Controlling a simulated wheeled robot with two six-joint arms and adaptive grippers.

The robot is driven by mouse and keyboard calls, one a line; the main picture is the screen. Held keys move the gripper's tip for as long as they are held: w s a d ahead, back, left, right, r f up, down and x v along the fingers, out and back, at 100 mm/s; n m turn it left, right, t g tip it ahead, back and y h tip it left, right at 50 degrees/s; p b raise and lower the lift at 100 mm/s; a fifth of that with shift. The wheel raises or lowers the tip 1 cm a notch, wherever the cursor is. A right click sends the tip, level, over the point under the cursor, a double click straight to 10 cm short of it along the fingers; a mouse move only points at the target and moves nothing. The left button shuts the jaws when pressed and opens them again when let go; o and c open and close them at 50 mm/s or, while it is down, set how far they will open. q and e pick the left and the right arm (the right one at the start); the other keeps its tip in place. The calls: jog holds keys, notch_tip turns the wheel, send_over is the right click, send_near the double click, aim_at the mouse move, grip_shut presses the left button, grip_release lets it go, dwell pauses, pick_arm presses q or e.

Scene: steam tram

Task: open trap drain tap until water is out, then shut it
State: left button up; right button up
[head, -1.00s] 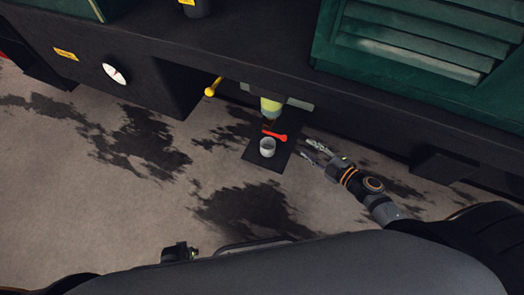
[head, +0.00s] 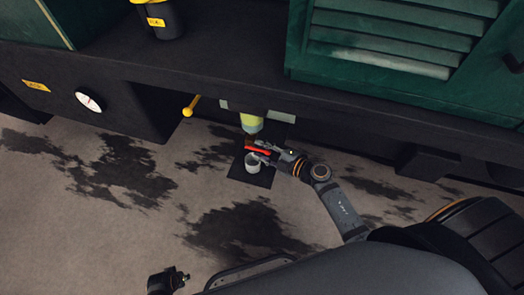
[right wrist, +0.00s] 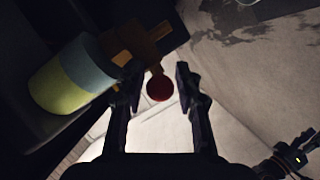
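The trap bowl (head: 250,122) hangs under the dark frame, yellow-green above and blue-grey below; its two bands also show in the right wrist view (right wrist: 70,75). Below it is the tap's red lever (head: 257,149), lying crosswise. In the right wrist view the lever's red knob (right wrist: 159,88) is between my right fingertips, with gaps visible, beside the brown tap body (right wrist: 143,45). My right gripper (head: 264,152) is open around the lever end. A pale cup (head: 252,163) stands below the tap, partly behind the fingers. My left gripper (head: 168,281) is low in the head view, its fingers unclear.
The cup stands on a dark mat (head: 238,173). Green louvred panels (head: 400,35) rise above the frame. The stained floor in front is open.

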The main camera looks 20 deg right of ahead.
jog(key=shift+c, duration=0.4)
grip_shut()
pick_arm(q)
jog(key=shift+f, duration=0.1)
